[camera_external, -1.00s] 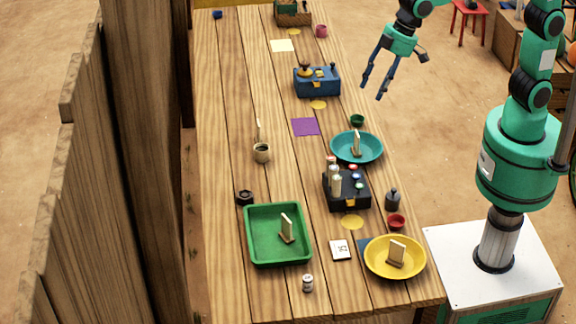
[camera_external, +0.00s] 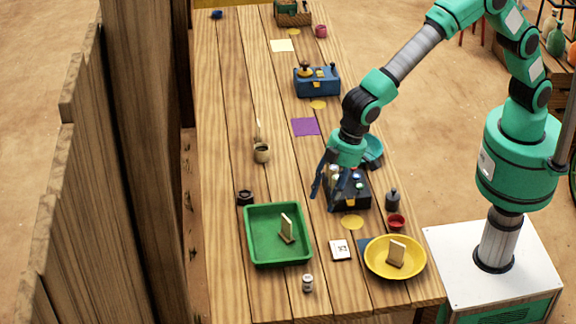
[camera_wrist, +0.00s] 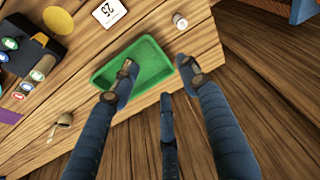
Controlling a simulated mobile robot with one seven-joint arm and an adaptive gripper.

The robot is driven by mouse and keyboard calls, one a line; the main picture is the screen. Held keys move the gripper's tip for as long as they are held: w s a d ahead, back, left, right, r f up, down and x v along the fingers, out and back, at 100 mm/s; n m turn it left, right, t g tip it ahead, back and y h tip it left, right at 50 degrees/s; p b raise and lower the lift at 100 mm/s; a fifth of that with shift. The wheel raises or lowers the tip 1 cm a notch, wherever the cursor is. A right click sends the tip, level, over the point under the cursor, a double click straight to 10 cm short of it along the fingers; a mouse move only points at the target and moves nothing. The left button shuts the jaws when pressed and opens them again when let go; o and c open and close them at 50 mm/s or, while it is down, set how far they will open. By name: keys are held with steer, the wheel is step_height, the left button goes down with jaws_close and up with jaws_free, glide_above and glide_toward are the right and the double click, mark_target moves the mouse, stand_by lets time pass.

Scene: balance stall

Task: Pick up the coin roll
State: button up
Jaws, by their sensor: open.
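My gripper (camera_external: 326,196) is open and empty, fingers pointing down, in front of the left part of the black box (camera_external: 362,196) in the external view. In the wrist view its spread fingers (camera_wrist: 159,78) overlap the green tray (camera_wrist: 150,50). A small white cylinder with a darker end stands on the table below the green tray (camera_external: 248,240); it may be the coin roll (camera_external: 307,283), and also shows in the wrist view (camera_wrist: 180,20), apart from the fingers. Cylinders with coloured ends sit at the black box (camera_wrist: 50,50), partly hidden by my gripper externally. I cannot tell for certain which is the roll.
A yellow dish (camera_external: 373,268) holds an upright card, as does the green tray. Bare planks lie left of the black box.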

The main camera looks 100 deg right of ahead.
glide_toward(309, 277)
step_height(309, 277, up, 2)
steer(key=shift+s+d+r, duration=0.15)
steer(key=shift+s, duration=0.2)
steer(key=b+x, duration=0.1)
steer(key=x, duration=0.7)
steer(key=shift+f, duration=0.35)
steer(key=shift+b+x, duration=0.5)
steer(key=shift+x, duration=2.1)
steer(key=shift+w, duration=0.1)
